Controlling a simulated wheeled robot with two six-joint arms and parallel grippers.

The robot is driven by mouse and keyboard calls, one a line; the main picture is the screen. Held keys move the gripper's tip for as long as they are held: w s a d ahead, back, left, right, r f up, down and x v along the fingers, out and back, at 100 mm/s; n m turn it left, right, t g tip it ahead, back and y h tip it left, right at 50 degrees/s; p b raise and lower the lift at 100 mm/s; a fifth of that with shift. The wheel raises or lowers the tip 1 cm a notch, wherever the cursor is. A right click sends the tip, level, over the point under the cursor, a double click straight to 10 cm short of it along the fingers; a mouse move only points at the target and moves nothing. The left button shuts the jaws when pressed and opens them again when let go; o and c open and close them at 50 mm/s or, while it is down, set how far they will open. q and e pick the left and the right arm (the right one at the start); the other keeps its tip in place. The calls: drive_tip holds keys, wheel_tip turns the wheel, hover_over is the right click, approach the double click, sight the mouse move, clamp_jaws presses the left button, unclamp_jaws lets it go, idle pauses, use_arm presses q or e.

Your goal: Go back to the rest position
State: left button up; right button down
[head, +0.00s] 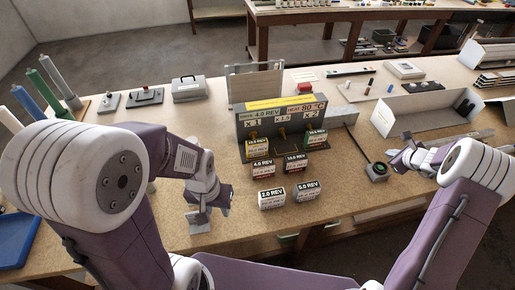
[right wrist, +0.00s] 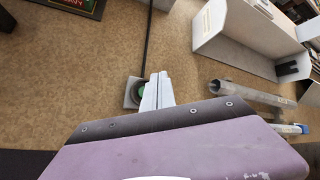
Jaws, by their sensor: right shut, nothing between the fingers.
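My left gripper (head: 199,221) points down over the near part of the wooden table (head: 160,235), left of the white 2.0 REV block. Its fingertips are small and grey, and I cannot tell whether they are apart. Contact with the box cannot be told.
A grey display stand (head: 283,118) holds labelled blocks, with more labelled blocks before it, including 2.0 REV (head: 272,199) and 5.0 REV (head: 306,191). A white open box (head: 420,108) stands at right. Coloured cylinders (head: 52,80) and a blue tray (head: 15,240) are at left.

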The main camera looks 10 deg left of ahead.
drive_tip(key=shift+a, duration=0.3)
drive_tip(key=w+a+r+n+y, duration=0.1)
drive_tip(key=w+a+r+n, duration=0.15)
drive_tip(key=a+r, duration=0.45)
drive_tip(key=s+a+r+n+g+y, duration=0.1)
drive_tip(key=s+a+n, duration=0.2)
drive_tip(key=a, duration=0.3)
drive_tip(key=s+a+r+n+y, duration=0.1)
drive_tip(key=s+a+r+n, duration=0.1)
drive_tip(key=s+a+n, duration=0.3)
drive_tip(key=s+a+n+g, duration=0.2)
drive_tip(key=s+a+n, duration=0.1)
drive_tip(key=s+a, duration=0.3)
drive_tip(key=s+d+f+n+g+h, duration=0.1)
drive_tip(key=s+f+n, duration=0.1)
drive_tip(key=s+n, duration=0.2)
drive_tip(key=s+d+f+n+g+h, duration=0.1)
drive_tip(key=s+d+f+n+g, duration=0.1)
drive_tip(key=s, duration=0.7)
drive_tip(key=s+d+f+n+g+h, duration=0.1)
drive_tip(key=s+f+n+g, duration=0.1)
drive_tip(key=s+f+n, duration=0.2)
drive_tip(key=s+n, duration=0.2)
drive_tip(key=s, duration=0.1)
drive_tip(key=shift+d, duration=0.25)
